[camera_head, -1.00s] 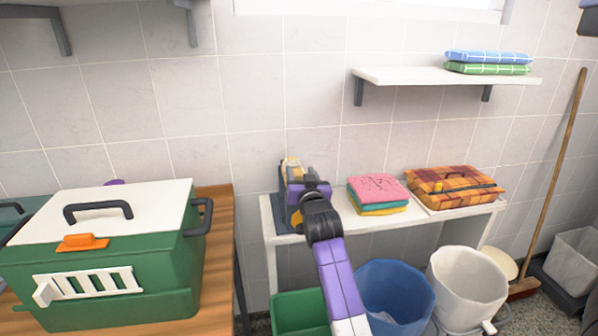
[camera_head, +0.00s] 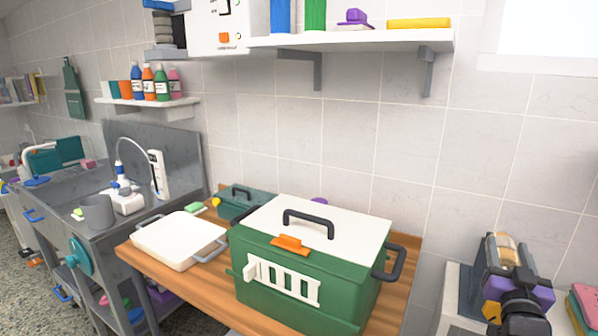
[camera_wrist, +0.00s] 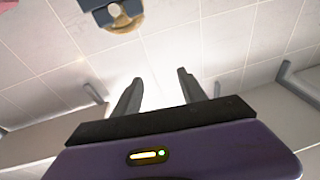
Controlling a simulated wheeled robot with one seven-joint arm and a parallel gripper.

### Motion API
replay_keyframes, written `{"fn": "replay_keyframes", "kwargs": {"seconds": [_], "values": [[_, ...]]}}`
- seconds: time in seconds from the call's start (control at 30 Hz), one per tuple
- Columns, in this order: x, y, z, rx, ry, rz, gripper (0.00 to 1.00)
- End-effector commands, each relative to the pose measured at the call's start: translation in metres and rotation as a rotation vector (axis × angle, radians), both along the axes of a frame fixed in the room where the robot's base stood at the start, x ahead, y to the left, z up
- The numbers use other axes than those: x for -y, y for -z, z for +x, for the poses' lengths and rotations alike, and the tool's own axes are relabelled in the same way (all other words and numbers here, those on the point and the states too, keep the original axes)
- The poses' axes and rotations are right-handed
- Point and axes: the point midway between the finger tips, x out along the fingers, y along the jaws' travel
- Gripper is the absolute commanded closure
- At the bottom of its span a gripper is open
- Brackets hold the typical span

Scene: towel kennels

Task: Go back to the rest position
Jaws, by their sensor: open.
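My gripper (camera_wrist: 158,82) is open in the wrist view, with its two dark fingers apart and nothing between them. Beyond the fingers is tiled wall. In the head view the purple body of my gripper (camera_head: 530,293) shows at the bottom right, in front of a dark stand (camera_head: 470,283) with a tan part. The fingertips cannot be made out there. The dark stand with its tan part also shows at the top of the wrist view (camera_wrist: 105,12), apart from the fingers.
A green kennel (camera_head: 290,270) with a white lid stands on a wooden table (camera_head: 180,298), beside a white tray (camera_head: 178,242). A grey sink unit (camera_head: 80,195) is at the left. A wall shelf (camera_head: 380,40) hangs above. Folded towels (camera_head: 585,305) lie at the right edge.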

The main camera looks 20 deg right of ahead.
Motion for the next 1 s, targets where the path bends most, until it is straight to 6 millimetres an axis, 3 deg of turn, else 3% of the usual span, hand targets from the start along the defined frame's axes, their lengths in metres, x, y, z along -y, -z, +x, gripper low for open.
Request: {"fn": "replay_keyframes", "kwargs": {"seconds": [0.27,0.47,0.7,1.0], "values": [[-0.107,0.041,-0.033,-0.05,-0.16,-0.096,0.51],[-0.188,0.071,-0.072,-0.091,-0.294,-0.12,0.51],[-0.274,0.097,-0.132,-0.144,-0.444,-0.1,0.51],[-0.356,0.113,-0.217,-0.237,-0.606,-0.011,0.51]]}}
